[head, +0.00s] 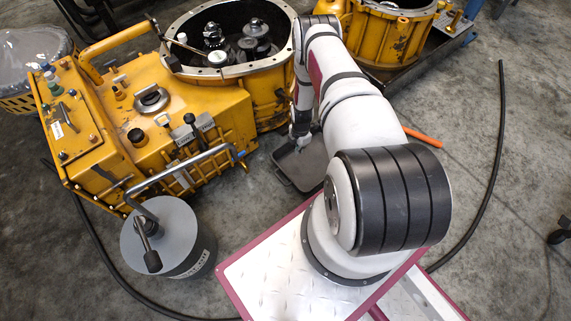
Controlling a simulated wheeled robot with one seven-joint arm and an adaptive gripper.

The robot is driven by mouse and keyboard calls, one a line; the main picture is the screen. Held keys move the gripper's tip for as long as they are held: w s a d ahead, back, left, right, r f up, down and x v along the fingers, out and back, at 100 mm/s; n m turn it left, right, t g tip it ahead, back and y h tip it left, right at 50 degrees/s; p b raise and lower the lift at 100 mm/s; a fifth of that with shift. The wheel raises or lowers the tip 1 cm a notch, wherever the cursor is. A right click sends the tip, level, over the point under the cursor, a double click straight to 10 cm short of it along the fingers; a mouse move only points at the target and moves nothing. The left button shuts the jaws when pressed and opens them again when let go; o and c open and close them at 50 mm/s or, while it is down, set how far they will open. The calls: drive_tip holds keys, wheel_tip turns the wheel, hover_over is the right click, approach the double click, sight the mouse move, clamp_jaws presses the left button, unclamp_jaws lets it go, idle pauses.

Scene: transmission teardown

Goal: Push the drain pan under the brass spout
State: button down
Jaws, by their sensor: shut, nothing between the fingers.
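The drain pan (290,170) is a shallow dark grey tray on the concrete floor, right of the yellow transmission housing (180,110). My arm hides its right part. My gripper (299,133) points down at the pan's far edge, close to the housing's round end. It is shut with nothing in it; I cannot tell if it touches the pan. A small brass-coloured piece (243,161) shows low on the housing's near right side, left of the pan. I cannot tell surely whether it is the spout.
A grey drum (170,240) with a crank stands at front left. A second yellow housing (385,40) sits on a dark tray at the back. A black hose (497,130) curves along the right floor. An orange bar (424,138) shows beside my arm. Floor at right is mostly clear.

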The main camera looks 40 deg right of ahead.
drive_tip(key=b, duration=0.4)
hover_over(296, 172)
drive_tip(key=f, duration=1)
drive_tip(key=shift+d+f, duration=0.3)
drive_tip(key=shift+f, duration=0.05)
drive_tip(key=shift+a+f, duration=0.2)
drive_tip(key=shift+f, duration=0.4)
drive_tip(key=shift+w+a+r, duration=0.1)
drive_tip(key=shift+a+r, duration=0.05)
drive_tip(key=shift+a, duration=0.45)
drive_tip(key=shift+a+r, duration=0.15)
drive_tip(key=shift+a, duration=1)
